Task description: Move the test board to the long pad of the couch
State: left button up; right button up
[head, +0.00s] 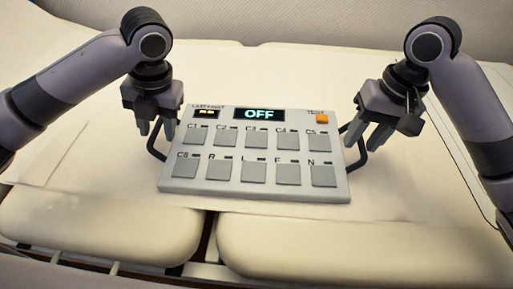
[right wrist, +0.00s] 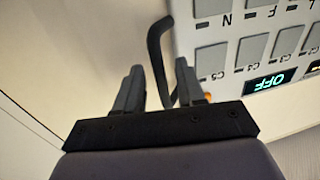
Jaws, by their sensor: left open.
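The test board (head: 255,190) is a light grey slab with square grey keys, a display reading OFF, an orange button and a black handle on each side. It lies on the large cream pad (head: 90,150) of the couch, near its front edge. My left gripper (head: 157,132) is open at the left handle (head: 153,148). My right gripper (head: 366,133) is at the right handle (head: 360,158). In the right wrist view the right handle (right wrist: 157,50) passes between the two spread fingers of my right gripper (right wrist: 158,85), with gaps showing.
Two shorter cream pads, the left one (head: 100,225) and the right one (head: 360,250), lie in front of the board, with dark gaps between the pads. Thin pale sheeting covers the large pad. The pad behind the board is clear.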

jog(key=shift+r, duration=0.1)
pick_arm(q)
jog(key=v, duration=1.1)
jog(key=shift+r, duration=0.2)
pick_arm(e)
notch_tip(320, 180, up, 12)
jog(key=d, duration=0.2)
jog(key=shift+d, duration=0.1)
